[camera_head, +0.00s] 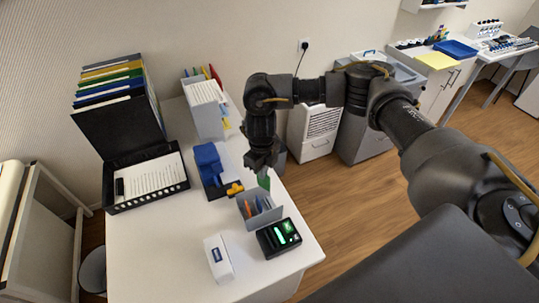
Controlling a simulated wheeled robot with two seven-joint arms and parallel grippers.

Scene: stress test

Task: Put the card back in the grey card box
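The grey card box (264,221) stands on the white desk near its right edge, with several orange and blue cards showing inside. My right gripper (261,166) points down above the back of the box. It is shut on a green card (264,181), which hangs upright just above and behind the box opening. The card's lower edge is close to the box; I cannot tell whether they touch. My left gripper is not in view.
A black device with a green screen (279,238) stands in front of the box, and a small white box (218,259) to its left. A blue holder (210,166) and a yellow item (235,189) lie behind. A black paper tray (146,182) is at left. The desk's front left is clear.

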